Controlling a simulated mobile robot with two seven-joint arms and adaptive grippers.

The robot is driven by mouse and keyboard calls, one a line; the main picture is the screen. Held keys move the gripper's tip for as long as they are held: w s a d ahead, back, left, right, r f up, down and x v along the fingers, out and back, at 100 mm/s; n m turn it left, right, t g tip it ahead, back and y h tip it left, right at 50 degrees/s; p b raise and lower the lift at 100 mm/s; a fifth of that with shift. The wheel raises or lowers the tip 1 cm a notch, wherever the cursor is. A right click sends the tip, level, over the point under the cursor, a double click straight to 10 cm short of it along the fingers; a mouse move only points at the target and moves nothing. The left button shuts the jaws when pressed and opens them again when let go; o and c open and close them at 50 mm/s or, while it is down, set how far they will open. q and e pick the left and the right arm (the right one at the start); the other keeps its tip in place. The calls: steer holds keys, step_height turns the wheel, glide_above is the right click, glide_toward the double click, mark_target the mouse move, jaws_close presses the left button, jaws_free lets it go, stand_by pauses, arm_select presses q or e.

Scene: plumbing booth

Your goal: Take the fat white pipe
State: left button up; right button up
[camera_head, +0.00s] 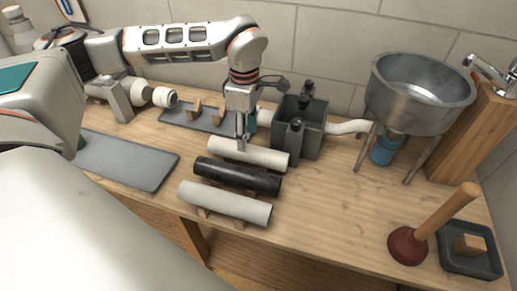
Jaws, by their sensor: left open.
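Three pipes lie side by side on wooden cradles on the bench. The back one is a white pipe (262,156), the middle one is a black pipe (238,176), and the front one is a pale grey-white pipe (225,203). The two pale pipes look similar in thickness, so I cannot tell for sure which is the fat white one. My left gripper (242,142) points down, open, with its fingers at the back white pipe, near its middle. I cannot tell whether they touch it. My right gripper is out of view.
A dark grey box with black fittings (299,127) stands just right of my left gripper. A steel basin (420,92) on legs, a plunger (408,246) and a dark tray (487,269) stand further right. A grey mat (128,162) lies left. Bench space right of the pipes is clear.

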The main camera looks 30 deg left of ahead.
mark_target(248, 152)
arm_select(q)
step_height(248, 152, down, 3)
steer(key=shift+s+a+r, duration=0.1)
steer(key=shift+r, duration=0.1)
step_height(248, 152, down, 5)
steer(key=shift+r+b, duration=0.1)
steer(key=shift+b, duration=0.45)
steer(key=c, duration=0.9)
